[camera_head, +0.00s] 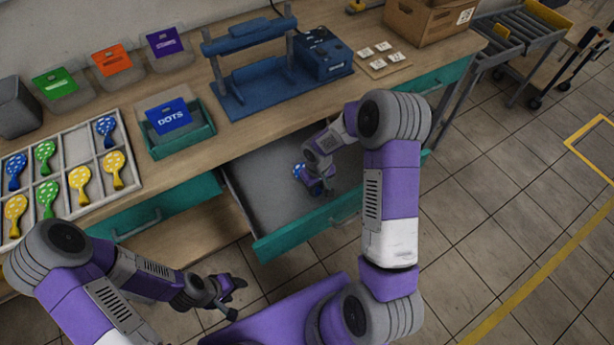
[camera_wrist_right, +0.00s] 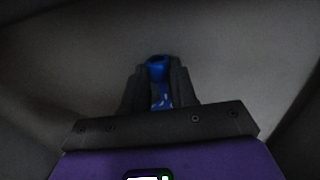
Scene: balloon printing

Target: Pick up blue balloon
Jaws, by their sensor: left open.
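A blue balloon with white dots (camera_head: 299,171) is inside the open drawer, at my right gripper (camera_head: 318,186). In the right wrist view the blue balloon (camera_wrist_right: 157,72) sits between the two dark fingers of the right gripper (camera_wrist_right: 160,88), which are closed in on its narrow part. The fingers hide some of it. My left gripper (camera_head: 236,298) is open and empty, low in front of the workbench, away from the balloon.
The teal-fronted drawer (camera_head: 262,248) is pulled out, its walls around my right gripper. A divided tray (camera_head: 62,212) with several dotted balloons, a DOTS bin (camera_head: 182,141) and a blue press (camera_head: 240,104) stand on the bench.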

